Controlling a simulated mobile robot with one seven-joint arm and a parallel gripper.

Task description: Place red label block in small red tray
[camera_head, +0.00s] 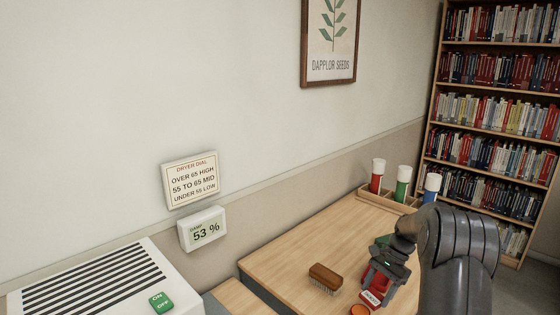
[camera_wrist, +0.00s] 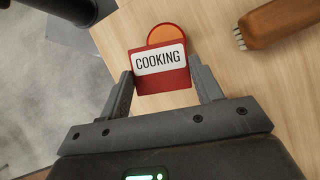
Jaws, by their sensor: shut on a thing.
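The red label block (camera_wrist: 163,78) has a white label reading COOKING and sits between the fingers of my gripper (camera_wrist: 162,82) in the wrist view. In the head view the block (camera_head: 371,298) shows below my gripper (camera_head: 379,284), over the front part of the wooden table. A round orange thing with a red edge (camera_wrist: 166,34) lies just beyond the block, partly hidden by it; it also shows in the head view (camera_head: 360,310) at the bottom edge. I cannot tell whether this is the small red tray. The gap between block and table is unclear.
A wooden brush (camera_head: 325,277) lies on the table (camera_head: 300,245) left of my gripper. A wooden rack (camera_head: 372,198) with red, green and blue white-capped tubes stands at the back. A green thing (camera_head: 382,241) is partly hidden behind my arm. The table's middle is clear.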

